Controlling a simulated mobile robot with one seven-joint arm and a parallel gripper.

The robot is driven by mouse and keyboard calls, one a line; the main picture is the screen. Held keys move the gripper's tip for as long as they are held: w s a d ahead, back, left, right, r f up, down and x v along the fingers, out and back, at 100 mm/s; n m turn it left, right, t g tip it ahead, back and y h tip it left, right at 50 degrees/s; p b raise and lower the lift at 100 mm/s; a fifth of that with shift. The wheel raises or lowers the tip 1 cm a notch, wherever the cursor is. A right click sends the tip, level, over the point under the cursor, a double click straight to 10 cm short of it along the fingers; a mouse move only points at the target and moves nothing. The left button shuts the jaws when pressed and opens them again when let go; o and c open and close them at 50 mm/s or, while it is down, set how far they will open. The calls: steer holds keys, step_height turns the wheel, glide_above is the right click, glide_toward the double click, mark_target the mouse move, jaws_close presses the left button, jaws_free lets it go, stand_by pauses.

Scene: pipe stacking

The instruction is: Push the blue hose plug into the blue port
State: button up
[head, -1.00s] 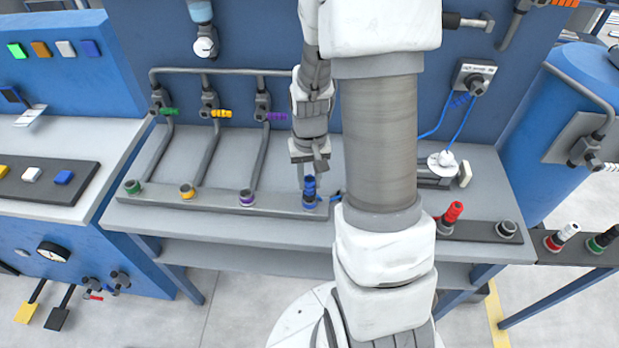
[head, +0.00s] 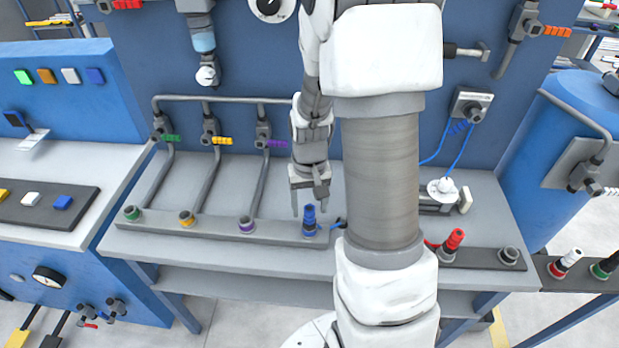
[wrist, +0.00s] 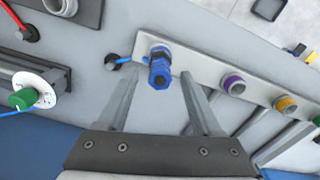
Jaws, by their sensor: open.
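The blue hose plug (head: 309,218) stands upright at the blue port (head: 309,231), at the right end of the grey port rail. In the wrist view the plug (wrist: 159,72) points toward the camera, with the port's collar mostly hidden behind it. How deep the plug sits cannot be told. My gripper (head: 308,203) is open, with fingers pointing down around or just above the plug's top. In the wrist view the fingers (wrist: 160,80) lie on either side of the plug with visible gaps, not gripping it. A short blue hose (wrist: 124,60) shows beside the plug.
Purple (head: 246,225), yellow (head: 187,218) and green (head: 131,213) ports line the same rail to the left, with grey pipes behind them. A red plug (head: 454,240) stands on a dark strip to the right. A white dial (head: 442,188) sits behind it.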

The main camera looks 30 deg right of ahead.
step_height(320, 180, up, 16)
steer(key=p, duration=0.1)
steer(key=shift+r+p, duration=0.25)
steer(key=shift+p, duration=0.1)
steer(key=s+a+r+n+t, duration=0.3)
steer(key=s+a+r+t, duration=0.2)
steer(key=s+a+r, duration=0.4)
steer(key=s+a, duration=0.1)
steer(key=s, duration=0.2)
steer(key=shift+s+a+r+n+t, duration=0.2)
steer(key=shift+a+n+t, duration=0.1)
steer(key=shift+n, duration=0.1)
steer(key=shift+c, duration=1.4)
steer(key=shift+d, duration=0.1)
